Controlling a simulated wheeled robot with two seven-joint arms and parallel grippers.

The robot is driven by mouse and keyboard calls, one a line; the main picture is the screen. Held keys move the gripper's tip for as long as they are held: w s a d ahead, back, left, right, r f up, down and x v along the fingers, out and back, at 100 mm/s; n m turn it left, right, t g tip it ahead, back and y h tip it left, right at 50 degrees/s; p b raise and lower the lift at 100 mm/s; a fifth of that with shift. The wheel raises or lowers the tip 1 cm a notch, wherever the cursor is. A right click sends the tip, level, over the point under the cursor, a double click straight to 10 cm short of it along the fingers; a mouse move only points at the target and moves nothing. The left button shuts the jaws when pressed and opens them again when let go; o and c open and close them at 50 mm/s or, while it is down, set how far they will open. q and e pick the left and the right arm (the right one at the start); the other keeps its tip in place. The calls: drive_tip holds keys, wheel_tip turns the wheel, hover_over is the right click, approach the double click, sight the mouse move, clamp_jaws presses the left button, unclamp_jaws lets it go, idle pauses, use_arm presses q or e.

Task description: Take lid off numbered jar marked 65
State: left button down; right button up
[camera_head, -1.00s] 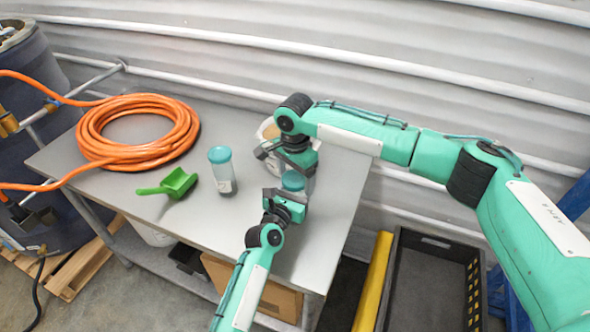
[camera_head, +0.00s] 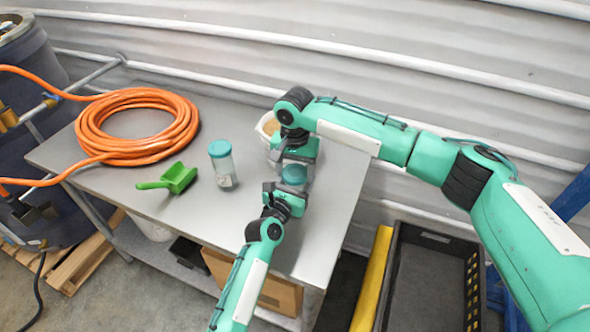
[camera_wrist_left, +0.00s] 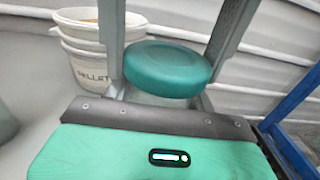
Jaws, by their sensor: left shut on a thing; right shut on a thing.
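A clear jar with a teal lid (camera_head: 294,174) stands near the table's right end, between my two grippers. My left gripper (camera_head: 287,187) is shut on this jar from the near side. In the left wrist view the teal lid (camera_wrist_left: 167,68) shows between its fingers, with part of the pale jar body below. My right gripper (camera_head: 292,164) reaches in from the far side and is shut at the lid; its exact contact is hidden. A second clear jar (camera_head: 223,168) with a teal lid stands upright to the left, apart from both grippers. I cannot read a number on either jar.
A green scoop (camera_head: 172,179) and a coiled orange hose (camera_head: 138,127) lie on the grey table (camera_head: 200,215) at the left. White buckets (camera_wrist_left: 85,45), one lettered "PELLET", stand behind the held jar. A black crate (camera_head: 430,280) stands right of the table.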

drive_tip(key=n, duration=0.4)
drive_tip(key=o, duration=1.1)
wheel_tip(320, 180, up, 4)
drive_tip(key=shift+r, duration=0.2)
drive_tip(key=shift+c, duration=0.5)
drive_tip(key=m, duration=0.2)
drive_tip(key=r+m, duration=0.1)
drive_tip(key=m, duration=0.1)
drive_tip(key=shift+r, duration=0.3)
drive_tip(key=m, duration=0.2)
drive_tip(key=r+m, duration=0.1)
drive_tip(key=m, duration=0.2)
drive_tip(key=shift+r+m, duration=0.4)
drive_tip(key=shift+f, duration=3.95)
